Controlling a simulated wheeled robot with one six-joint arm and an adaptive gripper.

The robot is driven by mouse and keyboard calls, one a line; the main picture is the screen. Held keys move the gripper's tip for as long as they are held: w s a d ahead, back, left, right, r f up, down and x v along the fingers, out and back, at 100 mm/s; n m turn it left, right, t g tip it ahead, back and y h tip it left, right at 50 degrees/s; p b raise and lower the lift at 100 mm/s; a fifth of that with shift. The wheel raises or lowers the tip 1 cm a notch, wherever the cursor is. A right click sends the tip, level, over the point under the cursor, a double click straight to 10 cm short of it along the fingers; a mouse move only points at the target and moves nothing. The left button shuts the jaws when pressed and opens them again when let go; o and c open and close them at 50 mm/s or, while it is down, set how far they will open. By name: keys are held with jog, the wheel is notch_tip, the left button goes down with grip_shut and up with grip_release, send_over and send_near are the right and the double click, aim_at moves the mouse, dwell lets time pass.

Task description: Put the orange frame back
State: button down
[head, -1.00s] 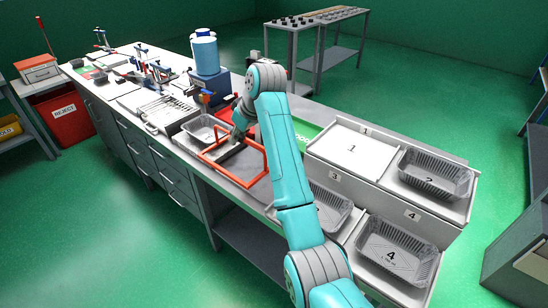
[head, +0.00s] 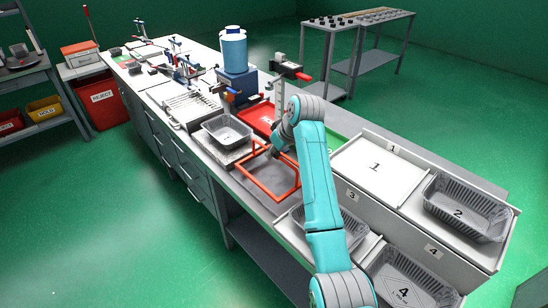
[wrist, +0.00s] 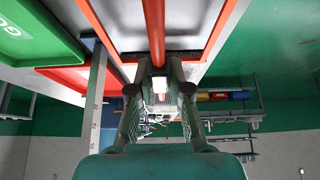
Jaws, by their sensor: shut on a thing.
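The orange frame (head: 257,184) is an open rectangle with a raised handle bar. It is over the grey counter, to the right of a foil tray (head: 226,132) on a grey block. My gripper (head: 283,146) is at the frame's far side. In the wrist view my gripper (wrist: 160,92) is shut on the frame's orange bar (wrist: 153,30), which runs between the fingers. I cannot tell whether the frame rests on the counter or hangs just above it.
Numbered bays with foil trays (head: 466,209) and a white panel (head: 375,167) stand to the right. A red tray (head: 257,118) and a blue container (head: 233,52) are behind. Racks and tools (head: 185,107) fill the left. A vertical post (head: 281,90) stands behind my gripper.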

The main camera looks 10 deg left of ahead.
jog(key=shift+f, duration=1.1)
jog(key=shift+f, duration=0.1)
jog(key=c, duration=1.1)
grip_release()
jog(key=v, duration=1.1)
jog(key=shift+s+r, duration=0.15)
jog(key=shift+r, duration=0.25)
jog(key=shift+d+r, duration=0.1)
jog(key=shift+r, duration=0.05)
jog(key=shift+s, duration=0.15)
